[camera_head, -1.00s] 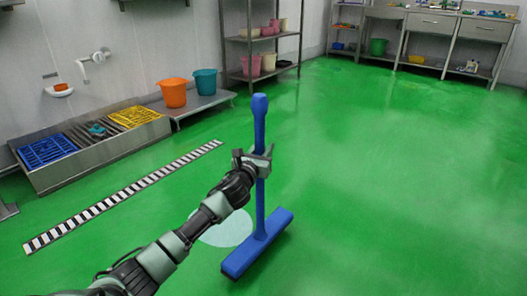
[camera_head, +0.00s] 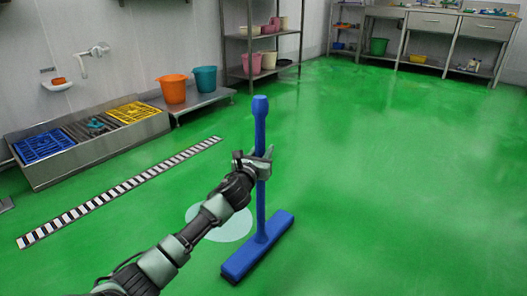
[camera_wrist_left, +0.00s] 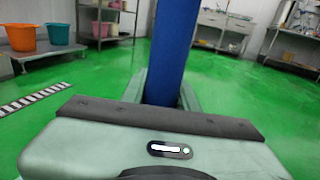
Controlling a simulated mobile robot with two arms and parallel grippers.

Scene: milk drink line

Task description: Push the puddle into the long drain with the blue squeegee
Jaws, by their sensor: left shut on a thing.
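The blue squeegee (camera_head: 259,243) stands upright, with its wide head on or close to the green floor. My left gripper (camera_head: 261,165) is shut on its handle, and the handle also shows between the fingers in the left wrist view (camera_wrist_left: 174,50). The pale puddle (camera_head: 228,226) lies on the floor just left of the squeegee head, partly hidden by my left arm. The long drain (camera_head: 120,190), a black-and-white slotted strip, runs diagonally in the floor left of the puddle. My right gripper is not in view.
A low steel bench with blue (camera_head: 43,146) and yellow (camera_head: 133,112) racks stands beyond the drain. An orange bucket (camera_head: 173,90) and a teal bucket (camera_head: 205,79) stand on a low platform (camera_head: 200,102). The floor at the right is clear.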

